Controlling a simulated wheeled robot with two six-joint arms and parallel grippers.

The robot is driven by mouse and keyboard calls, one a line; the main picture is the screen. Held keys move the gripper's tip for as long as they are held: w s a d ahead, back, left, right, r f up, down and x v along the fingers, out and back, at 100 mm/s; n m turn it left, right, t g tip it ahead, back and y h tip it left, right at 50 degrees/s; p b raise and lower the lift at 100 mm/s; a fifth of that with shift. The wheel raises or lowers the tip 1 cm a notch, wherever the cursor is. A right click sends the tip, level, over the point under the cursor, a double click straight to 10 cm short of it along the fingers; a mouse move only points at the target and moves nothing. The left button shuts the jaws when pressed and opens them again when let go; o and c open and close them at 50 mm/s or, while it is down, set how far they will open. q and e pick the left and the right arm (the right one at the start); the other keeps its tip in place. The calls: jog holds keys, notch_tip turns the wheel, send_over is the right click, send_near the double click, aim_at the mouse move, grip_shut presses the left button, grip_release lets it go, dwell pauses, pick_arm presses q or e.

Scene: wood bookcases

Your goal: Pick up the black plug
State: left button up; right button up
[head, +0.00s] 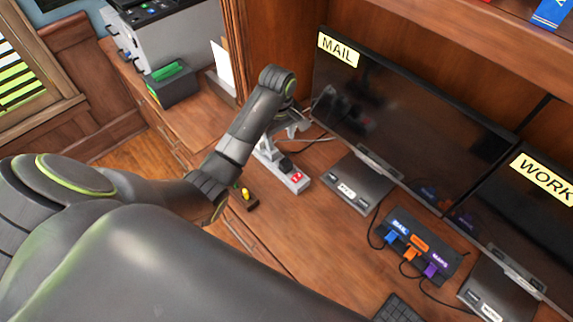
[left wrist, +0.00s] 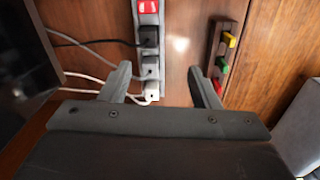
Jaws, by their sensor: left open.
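The black plug (left wrist: 149,38) sits in a white power strip (left wrist: 150,18) in the left wrist view, just below the red switch, with a dark cord running left. In the head view the black plug (head: 285,164) shows near the red-switch end of the strip (head: 297,182). My left gripper (left wrist: 160,68) is open and empty. My right gripper is not in view.
The MAIL monitor (head: 390,110) stands close right of my left gripper. A small holder with yellow, green and red pieces (left wrist: 219,60) lies beside the strip. A black box with coloured plugs (head: 420,244) is on the desk's right. Several cords lie left of the strip in the wrist view.

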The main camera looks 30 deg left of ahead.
pick_arm(q)
notch_tip(320, 180, up, 3)
jog(key=w+n, duration=0.1)
jog(key=w, duration=0.1)
jog(key=b, duration=0.7)
send_near(286, 162)
jog(key=f, duration=0.2)
jog(key=f+p, duration=0.1)
jog(key=shift+s+f, duration=0.1)
jog(key=shift+s, duration=0.15)
jog(key=shift+w+f+p, duration=0.15)
jog(key=shift+f+p, duration=0.1)
jog(key=shift+f, duration=1.2)
jog(key=shift+w+f+p, duration=0.2)
jog(key=shift+f+p, duration=0.05)
jog(key=shift+f, duration=1.25)
jog(key=c, duration=1.1)
